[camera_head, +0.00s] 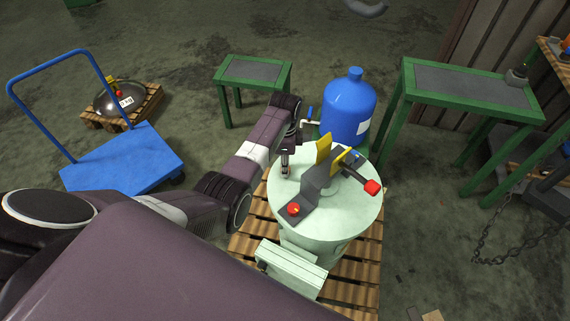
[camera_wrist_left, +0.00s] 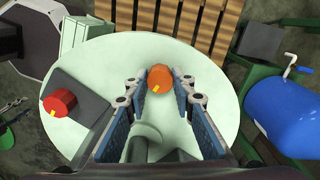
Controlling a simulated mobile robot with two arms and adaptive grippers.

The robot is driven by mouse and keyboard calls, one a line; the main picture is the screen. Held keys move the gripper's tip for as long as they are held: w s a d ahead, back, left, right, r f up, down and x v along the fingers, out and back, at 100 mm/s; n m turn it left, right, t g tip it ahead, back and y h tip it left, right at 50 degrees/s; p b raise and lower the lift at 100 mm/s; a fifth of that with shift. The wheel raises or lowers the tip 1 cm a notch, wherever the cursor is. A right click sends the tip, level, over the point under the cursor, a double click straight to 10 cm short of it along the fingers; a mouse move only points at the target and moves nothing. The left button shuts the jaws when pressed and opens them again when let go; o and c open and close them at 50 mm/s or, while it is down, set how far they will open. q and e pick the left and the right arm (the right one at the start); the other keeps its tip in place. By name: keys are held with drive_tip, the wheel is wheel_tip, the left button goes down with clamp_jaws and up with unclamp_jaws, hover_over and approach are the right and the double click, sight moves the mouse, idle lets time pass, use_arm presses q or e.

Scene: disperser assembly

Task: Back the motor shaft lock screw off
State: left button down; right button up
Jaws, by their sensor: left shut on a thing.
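The disperser is a pale green round vessel with a flat top (camera_head: 350,222). My left gripper (camera_head: 285,170) reaches down over the left side of this top. In the left wrist view its blue-padded fingers (camera_wrist_left: 160,88) are closed around an orange-red round knob (camera_wrist_left: 159,78), which I take for the lock screw. The head view does not show this knob clearly behind the fingers. A grey shaft-like part (camera_wrist_left: 143,140) lies between the fingers, nearer the wrist. A red knob (camera_head: 294,209) with a yellow mark sits on a dark plate; it also shows in the left wrist view (camera_wrist_left: 60,102).
Yellow plates (camera_head: 323,148) and a red-tipped dark bar (camera_head: 372,187) rise from the top close to my gripper. A blue tank (camera_head: 348,108) stands behind. A pale box (camera_head: 290,270) is at the front, above a wooden pallet (camera_head: 358,270). Green tables (camera_head: 252,70) stand farther back.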

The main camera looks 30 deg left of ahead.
use_arm(q)
drive_tip(key=n+p, duration=0.2)
drive_tip(key=n, duration=0.2)
drive_tip(key=shift+r+p, duration=0.15)
drive_tip(key=shift+p, duration=0.15)
drive_tip(key=n+p, duration=0.2)
drive_tip(key=n, duration=0.3)
drive_tip(key=shift+n, duration=0.4)
drive_tip(key=n+p, duration=0.1)
drive_tip(key=n, duration=0.4)
drive_tip(key=shift+d, duration=0.1)
drive_tip(key=n, duration=0.5)
drive_tip(key=shift+n+p, duration=0.3)
drive_tip(key=shift+n, duration=0.1)
drive_tip(key=c, duration=1.6)
unclamp_jaws()
